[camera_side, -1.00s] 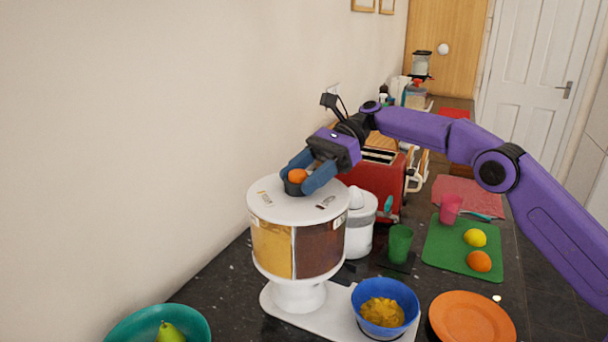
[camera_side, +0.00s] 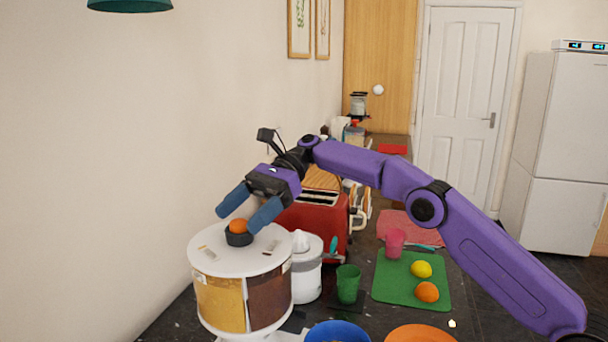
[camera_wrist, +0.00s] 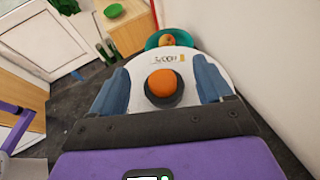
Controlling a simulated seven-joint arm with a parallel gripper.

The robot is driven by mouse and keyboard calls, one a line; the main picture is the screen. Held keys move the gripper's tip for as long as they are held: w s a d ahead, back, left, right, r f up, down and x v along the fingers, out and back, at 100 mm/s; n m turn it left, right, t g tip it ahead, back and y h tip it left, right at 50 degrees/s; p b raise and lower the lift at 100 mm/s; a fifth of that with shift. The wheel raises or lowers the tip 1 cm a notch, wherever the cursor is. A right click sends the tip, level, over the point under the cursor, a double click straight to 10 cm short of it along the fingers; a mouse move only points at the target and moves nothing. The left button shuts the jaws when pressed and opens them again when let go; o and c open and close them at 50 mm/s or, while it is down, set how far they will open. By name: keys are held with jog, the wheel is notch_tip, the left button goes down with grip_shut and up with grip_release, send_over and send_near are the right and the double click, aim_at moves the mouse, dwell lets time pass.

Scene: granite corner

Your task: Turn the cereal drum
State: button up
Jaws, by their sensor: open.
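The cereal drum (camera_side: 222,301) has a white lid (camera_side: 213,262), with golden cereal showing at left and brown at right. A dark round knob (camera_side: 238,239) with an orange top (camera_side: 239,226) stands on the lid; the knob also shows in the wrist view (camera_wrist: 163,101). My gripper (camera_side: 238,220) is open above the lid, its blue fingers apart on either side of the knob. In the wrist view my gripper (camera_wrist: 163,85) shows clear gaps between both fingers and the knob. A blue bowl (camera_side: 337,331) is cut off at the bottom edge.
A white juicer (camera_side: 306,278) and a red toaster (camera_side: 312,222) stand close behind and right of the drum. A green cup (camera_side: 347,284) and a green board (camera_side: 393,290) with fruit are at right. The wall (camera_side: 90,200) is close at left.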

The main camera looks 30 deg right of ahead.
jog(key=shift+r, duration=0.4)
jog(key=shift+s+d+r, duration=0.4)
jog(key=shift+s+r, duration=0.25)
jog(key=shift+r, duration=0.2)
jog(key=s+d+r, duration=0.6)
jog(key=s+r, duration=0.2)
jog(key=s, duration=0.2)
jog(key=shift+s+d, duration=0.3)
jog(key=shift+s, duration=0.05)
